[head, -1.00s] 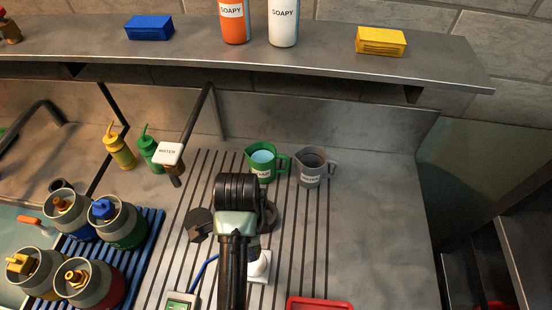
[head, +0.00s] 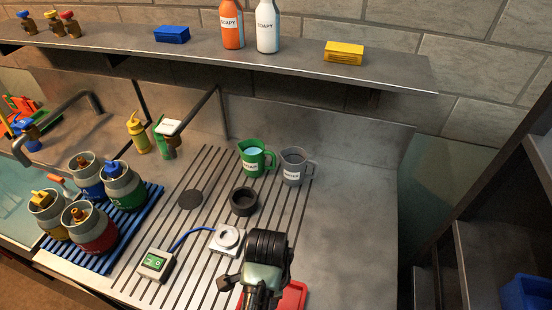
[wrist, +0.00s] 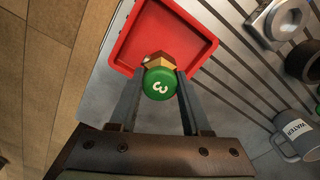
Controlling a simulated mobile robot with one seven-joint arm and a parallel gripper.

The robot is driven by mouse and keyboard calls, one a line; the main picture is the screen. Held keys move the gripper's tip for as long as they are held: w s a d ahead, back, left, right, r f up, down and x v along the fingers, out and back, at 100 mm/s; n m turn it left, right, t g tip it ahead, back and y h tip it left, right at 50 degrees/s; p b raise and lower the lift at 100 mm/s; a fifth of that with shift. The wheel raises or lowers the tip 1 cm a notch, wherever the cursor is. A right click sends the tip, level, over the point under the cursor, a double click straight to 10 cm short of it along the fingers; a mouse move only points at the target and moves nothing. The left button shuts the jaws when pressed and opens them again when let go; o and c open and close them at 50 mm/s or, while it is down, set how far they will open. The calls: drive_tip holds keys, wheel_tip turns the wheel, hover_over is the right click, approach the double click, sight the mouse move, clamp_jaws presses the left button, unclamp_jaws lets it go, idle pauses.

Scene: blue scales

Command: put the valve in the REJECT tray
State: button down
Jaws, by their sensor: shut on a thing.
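The valve (wrist: 159,83) has a round green cap marked 3 and a brass-coloured body. In the wrist view my gripper (wrist: 161,78) is shut on it, one finger on each side. The valve is in front of the red tray (wrist: 130,55), over its lower inside edge in the picture; its height above the tray is unclear. In the head view the red tray (head: 293,297) is at the bottom edge, partly hidden by my arm. My fingertips and the valve are hidden there. No REJECT label is readable on the tray.
A white scale-like device (head: 227,240) and a black ring (head: 243,202) are left of my arm. A green jug (head: 253,160) and a grey jug (head: 293,168) stand behind. Several valved canisters stand on a blue rack (head: 150,206). The counter right of the jugs is clear.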

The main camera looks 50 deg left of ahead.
drive_tip(key=shift+a+f, duration=0.2)
drive_tip(key=shift+f, duration=0.9)
drive_tip(key=shift+w+f, duration=0.1)
drive_tip(key=shift+f, duration=2.05)
drive_tip(key=shift+d+f, duration=0.1)
drive_tip(key=shift+f, duration=0.05)
drive_tip(key=shift+c, duration=1.8)
unclamp_jaws()
